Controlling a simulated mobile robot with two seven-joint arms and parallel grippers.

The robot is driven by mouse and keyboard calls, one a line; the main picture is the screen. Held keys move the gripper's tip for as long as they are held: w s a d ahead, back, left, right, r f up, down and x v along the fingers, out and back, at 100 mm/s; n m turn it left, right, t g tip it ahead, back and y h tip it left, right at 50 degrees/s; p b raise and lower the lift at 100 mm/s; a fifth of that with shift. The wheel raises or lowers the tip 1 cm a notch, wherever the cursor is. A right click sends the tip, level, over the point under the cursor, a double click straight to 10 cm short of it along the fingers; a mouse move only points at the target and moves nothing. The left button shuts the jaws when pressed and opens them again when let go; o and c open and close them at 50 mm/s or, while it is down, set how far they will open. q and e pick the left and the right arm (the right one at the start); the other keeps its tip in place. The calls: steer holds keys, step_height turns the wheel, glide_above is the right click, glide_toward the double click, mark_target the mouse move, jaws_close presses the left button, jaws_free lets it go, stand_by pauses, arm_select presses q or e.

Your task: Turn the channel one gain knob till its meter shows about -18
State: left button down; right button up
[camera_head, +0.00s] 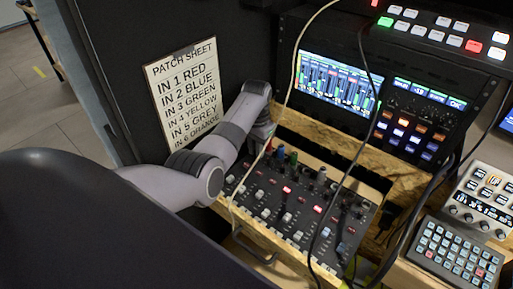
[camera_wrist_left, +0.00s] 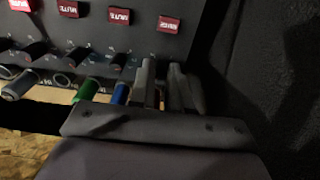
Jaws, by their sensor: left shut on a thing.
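The mixer (camera_head: 250,212) lies on the wooden bench, with rows of knobs, faders and lit red buttons. My left gripper (camera_head: 264,136) reaches its back left end; my wrist hides most of the fingers there. In the left wrist view my left gripper's fingers (camera_wrist_left: 166,80) are close together at the mixer's end, beside the blue plug (camera_wrist_left: 121,93) and green plug (camera_wrist_left: 87,91). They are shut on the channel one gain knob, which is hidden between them. The meter screen (camera_head: 337,82) shows several level bars; its figures are too small to read. My right gripper is out of view.
A patch sheet (camera_head: 186,91) hangs on the dark wall, close to my left arm. Dark and pale cables cross in front of the meter screen and over the mixer. A button panel (camera_head: 455,257) and a small grey console (camera_head: 487,200) stand at the right.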

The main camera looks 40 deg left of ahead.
arm_select(q)
steer(key=shift+m, duration=0.3)
steer(key=shift+w, duration=0.1)
steer(key=c, duration=1.1)
jaws_free()
steer(key=shift+r, duration=3.65)
